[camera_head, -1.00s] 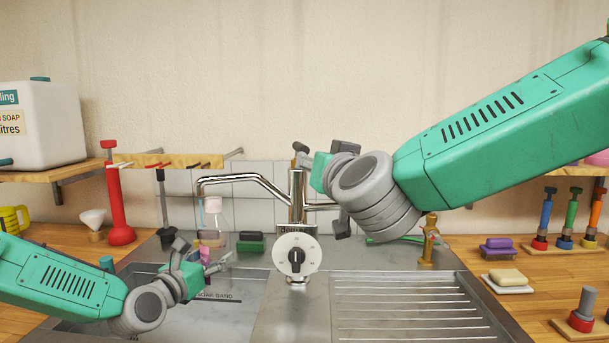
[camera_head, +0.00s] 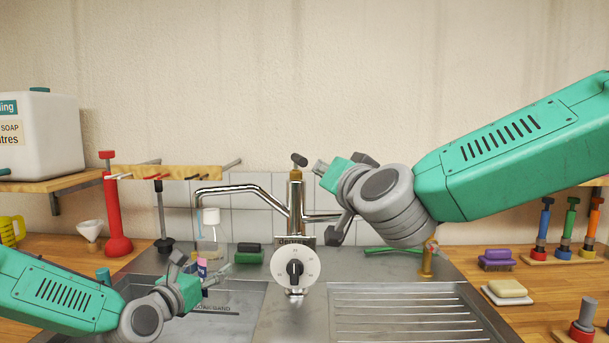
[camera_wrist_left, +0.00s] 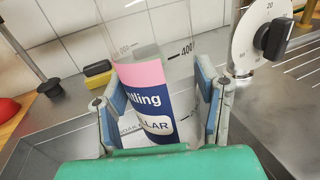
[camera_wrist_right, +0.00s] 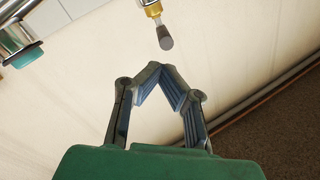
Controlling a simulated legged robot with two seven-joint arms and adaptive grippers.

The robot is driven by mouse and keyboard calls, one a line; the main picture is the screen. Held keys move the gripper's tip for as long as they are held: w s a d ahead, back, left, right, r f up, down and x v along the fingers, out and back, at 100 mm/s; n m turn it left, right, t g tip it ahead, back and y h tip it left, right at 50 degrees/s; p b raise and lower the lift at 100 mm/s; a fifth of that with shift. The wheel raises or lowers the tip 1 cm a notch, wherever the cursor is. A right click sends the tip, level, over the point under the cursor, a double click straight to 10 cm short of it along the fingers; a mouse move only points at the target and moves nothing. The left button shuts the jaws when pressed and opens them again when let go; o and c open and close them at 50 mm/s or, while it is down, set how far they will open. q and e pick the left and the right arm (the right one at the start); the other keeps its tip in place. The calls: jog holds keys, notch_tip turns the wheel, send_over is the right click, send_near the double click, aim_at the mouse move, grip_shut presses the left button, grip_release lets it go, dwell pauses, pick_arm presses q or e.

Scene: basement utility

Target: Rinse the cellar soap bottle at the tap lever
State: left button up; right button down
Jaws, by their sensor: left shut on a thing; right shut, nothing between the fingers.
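The soap bottle (camera_head: 209,244) is clear with a white cap and stands upright under the tap spout (camera_head: 200,191). A thin pale blue streak shows below the spout, beside the bottle. In the left wrist view, its pink and dark blue label (camera_wrist_left: 148,88) sits between the fingers. My left gripper (camera_head: 197,271) is shut on the bottle over the sink basin. The tap lever (camera_head: 298,160) is brown with a grey knob, on top of the chrome tap. My right gripper (camera_wrist_right: 174,84) is shut and empty, just right of the lever and apart from it; the lever (camera_wrist_right: 160,30) shows ahead of its fingertips.
A white dial (camera_head: 295,267) is in front of the tap. The ribbed drainer (camera_head: 405,312) is clear. A dark green sponge (camera_head: 248,252) lies behind the basin. A brass fitting (camera_head: 428,260), soap bar (camera_head: 507,288) and purple brush (camera_head: 496,260) are at the right. A red plunger (camera_head: 118,215) stands left.

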pick_arm(q)
jog(key=shift+d, duration=0.1)
pick_arm(e)
jog(key=w+d+f+m+y, duration=0.25)
jog(key=d+m, duration=0.45)
jog(key=m, duration=0.5)
jog(key=shift+g, duration=0.4)
jog(key=x, duration=1)
jog(key=shift+r, duration=0.35)
jog(key=a, duration=0.2)
jog(key=a+r, duration=0.1)
jog(key=a, duration=0.1)
jog(key=shift+s, duration=0.25)
